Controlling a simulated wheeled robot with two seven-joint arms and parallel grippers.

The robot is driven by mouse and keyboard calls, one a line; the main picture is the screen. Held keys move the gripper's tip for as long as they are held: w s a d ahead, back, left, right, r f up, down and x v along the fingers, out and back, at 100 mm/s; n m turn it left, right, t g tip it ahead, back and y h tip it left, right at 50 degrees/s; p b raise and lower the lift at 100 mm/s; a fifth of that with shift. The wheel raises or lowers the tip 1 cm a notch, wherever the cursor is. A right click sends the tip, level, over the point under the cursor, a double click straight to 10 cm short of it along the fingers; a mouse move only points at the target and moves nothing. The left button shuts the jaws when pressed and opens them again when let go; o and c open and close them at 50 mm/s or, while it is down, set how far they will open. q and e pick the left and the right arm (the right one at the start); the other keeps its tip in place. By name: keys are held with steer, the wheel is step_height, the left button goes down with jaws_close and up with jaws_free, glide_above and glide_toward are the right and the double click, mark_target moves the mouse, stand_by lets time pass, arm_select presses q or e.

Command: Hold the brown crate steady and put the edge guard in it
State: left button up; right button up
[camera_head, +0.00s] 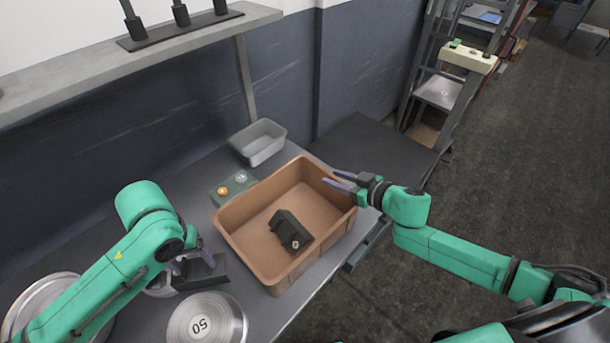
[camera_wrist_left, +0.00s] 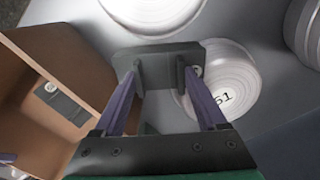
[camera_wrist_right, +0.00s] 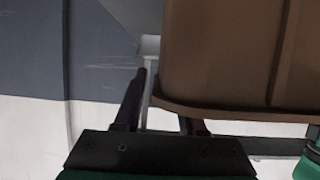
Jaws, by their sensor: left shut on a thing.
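The brown crate (camera_head: 232,237) stands on the grey table, also at the left of the left wrist view (camera_wrist_left: 75,45). A black edge guard (camera_head: 290,228) with a bolt lies inside it. My left gripper (camera_head: 190,262) is shut on another black edge guard (camera_wrist_left: 158,60), held outside the crate, to its left, above the round metal weights. My right gripper (camera_head: 340,179) is open at the crate's far right rim. In the right wrist view, its fingers (camera_wrist_right: 160,105) are apart and the crate wall (camera_wrist_right: 220,60) partly hides one; contact cannot be told.
A grey metal bin (camera_head: 258,141) and a green control box (camera_head: 226,193) stand behind the crate. A round weight marked 50 (camera_head: 215,308) and a larger round metal piece (camera_head: 38,290) lie at the front left. A shelf (camera_head: 90,70) runs along the wall.

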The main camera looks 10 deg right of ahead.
steer(key=shift+x, duration=1.2)
jaws_close()
stand_by(0.5)
